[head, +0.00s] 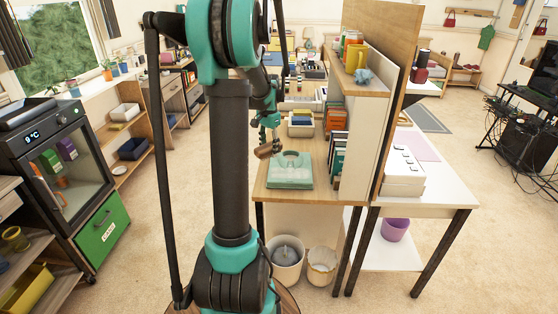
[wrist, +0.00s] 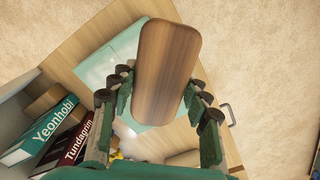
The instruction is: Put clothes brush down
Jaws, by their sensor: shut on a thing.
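The clothes brush (wrist: 165,65) is a rounded oblong of brown wood, seen from above in the wrist view. My gripper (wrist: 162,98) is shut on it, with a finger on each long side. In the head view the brush (head: 268,149) hangs at the end of my arm, above the near end of the wooden desk (head: 262,193). My gripper (head: 269,133) shows there only small. The underside of the brush is hidden.
A pale green device (head: 290,170) sits on the desk below the brush. Upright books (head: 339,155) stand to its right against a divider (head: 368,120). More books (wrist: 45,130) show in the wrist view. Two bins (head: 287,258) stand under the desk.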

